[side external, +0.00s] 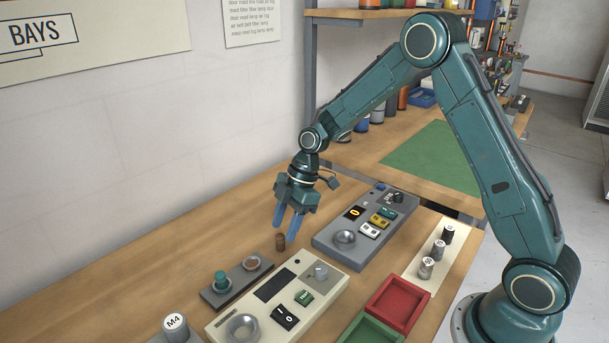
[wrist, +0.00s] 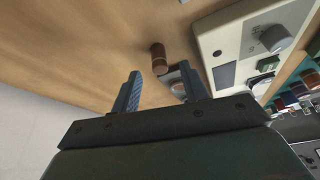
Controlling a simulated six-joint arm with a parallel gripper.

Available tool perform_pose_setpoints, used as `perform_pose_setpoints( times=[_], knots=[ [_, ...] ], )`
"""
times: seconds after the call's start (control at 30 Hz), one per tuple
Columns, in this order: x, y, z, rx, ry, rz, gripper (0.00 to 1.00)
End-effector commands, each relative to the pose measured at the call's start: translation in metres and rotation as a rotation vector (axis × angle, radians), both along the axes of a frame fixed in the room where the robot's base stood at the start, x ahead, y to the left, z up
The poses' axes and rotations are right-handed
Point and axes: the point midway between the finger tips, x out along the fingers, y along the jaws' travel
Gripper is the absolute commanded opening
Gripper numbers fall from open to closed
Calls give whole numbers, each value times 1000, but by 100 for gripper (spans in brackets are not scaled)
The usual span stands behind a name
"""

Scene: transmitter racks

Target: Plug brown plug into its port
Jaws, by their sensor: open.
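The brown plug (side external: 280,242) is a small cylinder that appears to stand upright on the bare wood bench. In the wrist view the brown plug (wrist: 159,58) shows just beyond the fingertips, near the middle of the gap. My gripper (side external: 285,229) points down with its blue fingers apart, just above the plug and empty. The gripper (wrist: 160,74) also shows open in the wrist view. A dark port plate (side external: 238,281) lies left of the plug. It has a brown-ringed port (side external: 252,263), empty, and a teal plug (side external: 221,279) standing at its other end.
A cream control panel (side external: 277,297) lies in front of the port plate. A grey panel (side external: 365,228) lies right of the plug. Red (side external: 398,303) and green (side external: 369,331) trays and a strip with several capped cylinders (side external: 437,252) stand farther right. The bench behind the plug is clear.

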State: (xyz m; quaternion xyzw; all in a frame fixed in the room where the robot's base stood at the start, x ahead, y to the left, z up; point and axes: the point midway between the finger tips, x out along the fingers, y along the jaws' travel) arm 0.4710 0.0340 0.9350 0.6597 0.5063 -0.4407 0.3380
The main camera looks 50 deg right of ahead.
Motion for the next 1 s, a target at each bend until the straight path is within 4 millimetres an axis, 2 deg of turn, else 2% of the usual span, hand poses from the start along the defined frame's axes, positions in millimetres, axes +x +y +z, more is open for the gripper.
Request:
perform_pose_setpoints(
  times=[0.1, 0.23, 0.77, 0.8, 1.0],
  knots=[
    [1, 6, -14, 0, 3, 0, 44],
    [2, 9, -23, -1, 1, -1, 44],
    [3, 10, -25, 0, -1, -1, 44],
    [3, 10, -25, 0, -1, -1, 42],
    [3, 10, -25, 0, -1, -1, 3]
  ],
)
